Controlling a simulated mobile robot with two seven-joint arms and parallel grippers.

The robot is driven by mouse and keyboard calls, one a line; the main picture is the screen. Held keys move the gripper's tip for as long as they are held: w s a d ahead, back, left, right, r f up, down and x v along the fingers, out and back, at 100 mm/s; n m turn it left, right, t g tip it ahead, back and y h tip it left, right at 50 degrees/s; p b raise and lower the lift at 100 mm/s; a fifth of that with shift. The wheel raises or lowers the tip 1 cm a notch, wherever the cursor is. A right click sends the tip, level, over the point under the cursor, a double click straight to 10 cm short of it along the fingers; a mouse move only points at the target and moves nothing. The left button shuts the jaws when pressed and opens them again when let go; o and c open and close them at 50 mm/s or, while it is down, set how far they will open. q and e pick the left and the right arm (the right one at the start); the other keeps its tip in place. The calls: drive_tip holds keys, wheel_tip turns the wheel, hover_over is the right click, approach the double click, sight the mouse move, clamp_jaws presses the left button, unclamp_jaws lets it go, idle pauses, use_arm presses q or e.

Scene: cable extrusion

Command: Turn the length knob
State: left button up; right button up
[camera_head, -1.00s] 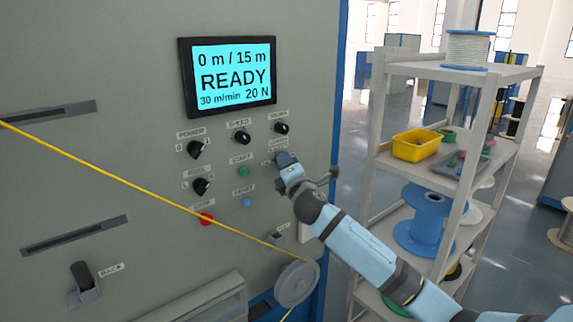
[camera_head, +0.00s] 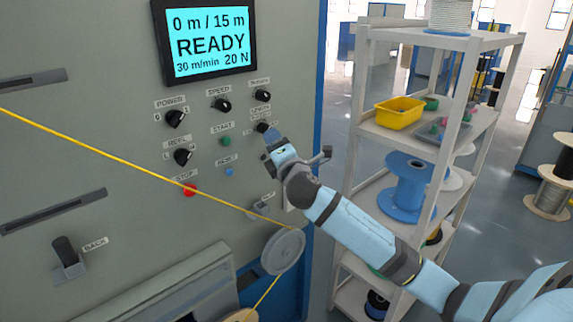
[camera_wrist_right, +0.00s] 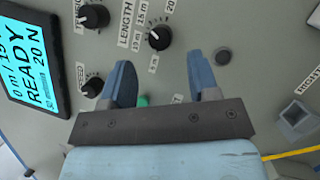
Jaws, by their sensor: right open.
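The length knob (camera_head: 262,127) is a small black knob on the grey panel, right of the green start button. In the right wrist view the knob (camera_wrist_right: 158,38) sits beside the LENGTH label, with several metre marks around it. My right gripper (camera_head: 272,138) is just below and right of the knob in the head view. In the wrist view its two blue fingers (camera_wrist_right: 160,62) are apart, with nothing between them, and the knob shows just beyond the gap between their tips. My left gripper is not in view.
The screen (camera_head: 205,40) reads READY, 0 m / 15 m. Other knobs, such as the speed knob (camera_head: 222,105), are close by. A yellow cable (camera_head: 120,166) runs across the panel to a grey pulley (camera_head: 283,250). A shelf rack (camera_head: 350,130) stands to the right.

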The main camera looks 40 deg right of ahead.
drive_tip(key=b+v, duration=0.1)
drive_tip(key=v, duration=0.7)
drive_tip(key=shift+s, duration=0.25)
drive_tip(key=shift+a, duration=0.1)
